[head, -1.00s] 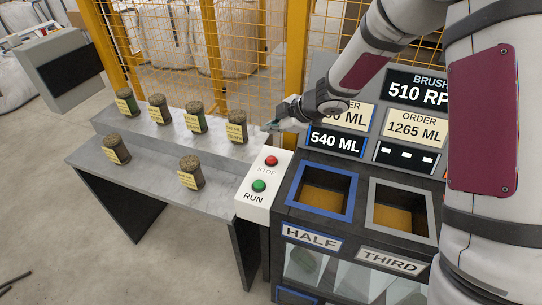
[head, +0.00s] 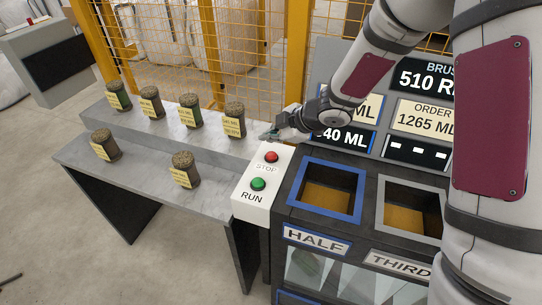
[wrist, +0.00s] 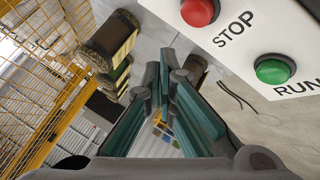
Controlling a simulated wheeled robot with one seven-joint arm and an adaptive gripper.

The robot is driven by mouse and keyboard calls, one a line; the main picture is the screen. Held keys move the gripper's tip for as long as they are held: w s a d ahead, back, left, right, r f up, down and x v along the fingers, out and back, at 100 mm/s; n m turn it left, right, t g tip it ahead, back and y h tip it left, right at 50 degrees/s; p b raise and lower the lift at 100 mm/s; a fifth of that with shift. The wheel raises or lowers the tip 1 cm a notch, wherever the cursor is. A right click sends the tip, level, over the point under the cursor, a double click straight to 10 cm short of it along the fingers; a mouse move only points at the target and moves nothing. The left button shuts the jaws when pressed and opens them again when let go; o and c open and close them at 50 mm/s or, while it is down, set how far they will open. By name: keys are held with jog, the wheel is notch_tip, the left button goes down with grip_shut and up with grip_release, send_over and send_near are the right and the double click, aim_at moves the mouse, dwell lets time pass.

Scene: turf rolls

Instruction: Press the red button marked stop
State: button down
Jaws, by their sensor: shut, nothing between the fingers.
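The red button (head: 271,157) marked STOP sits on the upper part of a white control box (head: 246,209), above the green RUN button (head: 258,184). In the wrist view the red button (wrist: 199,11) is at the top edge, partly cut off, with the green button (wrist: 273,69) to its right. My gripper (head: 268,135) is shut and empty, just behind and above the red button in the head view, apart from it. In the wrist view my gripper's teal-padded fingers (wrist: 158,75) lie left of and below the box.
Turf rolls with yellow labels, such as one roll (head: 233,120), stand on the grey stepped table (head: 150,165) to the left. A blue-rimmed bin (head: 327,215) and a display panel (head: 345,140) stand right of the box. A yellow mesh fence (head: 250,60) is behind.

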aim_at(270, 156)
jog(key=shift+f+b, duration=1.25)
jog(key=shift+f, duration=0.55)
jog(key=shift+f, duration=0.4)
jog(key=shift+f+b, duration=0.45)
jog(key=shift+b, duration=0.15)
dwell(0.5)
jog(key=shift+r, duration=0.15)
jog(key=shift+r+p, duration=0.75)
jog(key=shift+p, duration=0.25)
notch_tip(270, 156, up, 4)
jog(key=p, duration=0.4)
jog(key=shift+s, duration=0.15)
jog(key=shift+r+p, duration=0.5)
